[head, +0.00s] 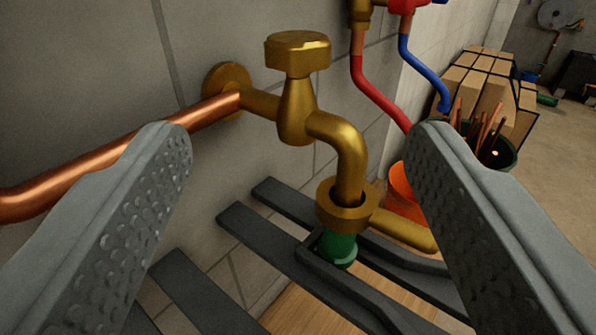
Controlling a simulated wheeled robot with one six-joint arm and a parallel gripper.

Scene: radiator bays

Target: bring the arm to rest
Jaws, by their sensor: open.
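My gripper (292,150) is open, with its two grey dimpled fingers wide apart at the left and right of the head view. Nothing shows held between them. A brass tap (296,105) on the wall stands beyond and between the fingers. Its spout bends down into a brass collar (345,205) with a side stub pointing right. A green piece (337,248) sits below the collar. The right finger comes close to the stub in the picture; I cannot tell the depth between them.
A copper pipe (120,160) runs along the wall behind the left finger. Dark slats (290,255) lie below the tap. Red (370,90) and blue (418,70) hoses hang at the upper right. Stacked cartons (490,85) and a bin of copper offcuts (503,155) stand beyond. Open floor (565,150) lies far right.

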